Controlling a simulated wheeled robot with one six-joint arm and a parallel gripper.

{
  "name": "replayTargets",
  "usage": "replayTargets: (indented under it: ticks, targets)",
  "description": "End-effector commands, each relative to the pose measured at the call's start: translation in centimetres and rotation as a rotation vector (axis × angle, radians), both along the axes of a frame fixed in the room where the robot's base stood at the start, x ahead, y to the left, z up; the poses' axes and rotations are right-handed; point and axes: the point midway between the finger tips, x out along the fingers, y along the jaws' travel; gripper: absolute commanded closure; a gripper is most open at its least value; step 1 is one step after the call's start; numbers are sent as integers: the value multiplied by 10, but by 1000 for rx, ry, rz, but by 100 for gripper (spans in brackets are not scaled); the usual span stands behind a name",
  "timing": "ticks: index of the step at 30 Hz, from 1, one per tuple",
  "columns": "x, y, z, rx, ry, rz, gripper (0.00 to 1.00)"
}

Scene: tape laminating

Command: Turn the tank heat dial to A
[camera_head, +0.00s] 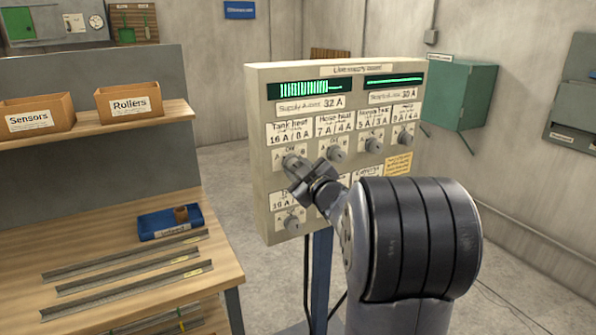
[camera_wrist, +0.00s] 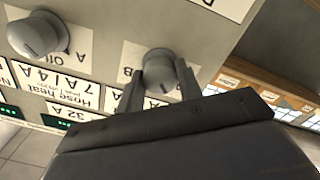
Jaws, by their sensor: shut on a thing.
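The tank heat dial (camera_head: 291,158) is a grey round knob on the beige panel, under the "Tank heat 16 A / 8 A" label. My gripper (camera_head: 293,172) reaches it from the front. In the wrist view, which sees the panel upside down, my gripper's fingers (camera_wrist: 158,88) stand on either side of the dial (camera_wrist: 160,66) and are shut on it. I cannot clearly tell which mark the dial points to.
The hose heat dial (camera_head: 336,154) sits close to the right, and shows at left in the wrist view (camera_wrist: 38,36). Other dials share the panel (camera_head: 262,215). A wooden workbench (camera_head: 105,255) stands to the left with metal strips and a blue tray (camera_head: 158,224).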

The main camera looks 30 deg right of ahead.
Motion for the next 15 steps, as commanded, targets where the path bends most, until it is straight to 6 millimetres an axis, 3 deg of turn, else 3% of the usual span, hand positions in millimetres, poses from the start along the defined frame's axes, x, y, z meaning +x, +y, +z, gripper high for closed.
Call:
replayTargets:
  ticks: [5, 6, 13, 15]
  targets:
    - [0, 0, 0, 1, 1, -1, 89]
    - [0, 0, 0, 1, 1, -1, 64]
    - [0, 0, 0, 1, 1, -1, 45]
    - [0, 0, 0, 2, 1, -1, 44]
